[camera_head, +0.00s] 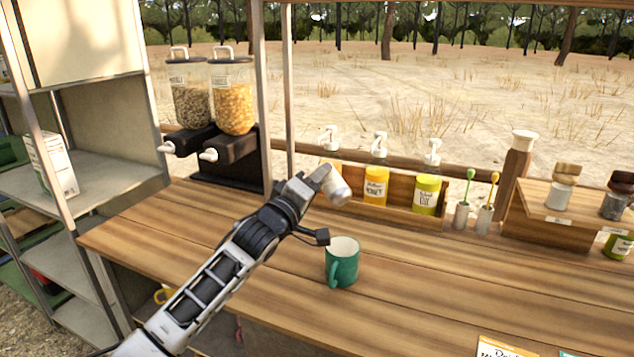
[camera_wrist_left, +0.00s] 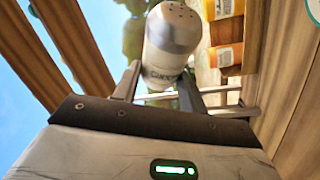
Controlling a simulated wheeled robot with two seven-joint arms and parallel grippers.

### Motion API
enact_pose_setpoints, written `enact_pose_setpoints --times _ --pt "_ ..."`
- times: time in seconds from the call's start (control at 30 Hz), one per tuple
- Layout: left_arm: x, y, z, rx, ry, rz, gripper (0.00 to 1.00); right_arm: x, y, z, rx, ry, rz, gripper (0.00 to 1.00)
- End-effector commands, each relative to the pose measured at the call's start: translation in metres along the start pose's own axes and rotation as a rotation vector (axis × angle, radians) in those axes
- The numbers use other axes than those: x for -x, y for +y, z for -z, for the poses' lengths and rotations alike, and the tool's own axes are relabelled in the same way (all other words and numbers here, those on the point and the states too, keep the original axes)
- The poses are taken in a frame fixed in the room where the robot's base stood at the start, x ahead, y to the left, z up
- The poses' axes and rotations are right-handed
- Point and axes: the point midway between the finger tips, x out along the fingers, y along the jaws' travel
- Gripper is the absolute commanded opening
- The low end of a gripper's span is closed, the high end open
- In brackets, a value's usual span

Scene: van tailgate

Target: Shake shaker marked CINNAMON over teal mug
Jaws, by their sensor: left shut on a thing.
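The teal mug (camera_head: 342,263) stands upright on the wooden counter, its opening facing up. My left gripper (camera_head: 318,186) is above and slightly behind the mug, to its left. It is shut on a white shaker (camera_head: 336,187), which is tilted well over. In the left wrist view the shaker (camera_wrist_left: 170,45) sits between the two fingers, with its holed metal cap showing. Its label is only partly readable and starts with C. No grains are visible falling. My right gripper is not in view.
A wooden rack (camera_head: 400,214) with yellow-labelled pump bottles stands behind the mug. Two cereal dispensers (camera_head: 213,95) stand at the back left. A small wooden stand (camera_head: 548,226) holds other shakers at right.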

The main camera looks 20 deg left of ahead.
Motion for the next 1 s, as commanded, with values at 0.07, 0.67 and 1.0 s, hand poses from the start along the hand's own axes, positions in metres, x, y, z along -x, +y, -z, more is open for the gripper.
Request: enact_pose_setpoints --times 0.07,0.67,1.0 --pt "-0.003 0.015 0.008 0.001 0.000 0.000 0.17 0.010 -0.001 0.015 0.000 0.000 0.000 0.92" --pt "0.004 -0.023 -0.013 0.004 -0.001 0.002 0.17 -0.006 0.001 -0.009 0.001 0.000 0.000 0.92" --pt "0.005 -0.029 -0.016 0.001 0.001 -0.001 0.17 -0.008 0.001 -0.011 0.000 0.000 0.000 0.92"
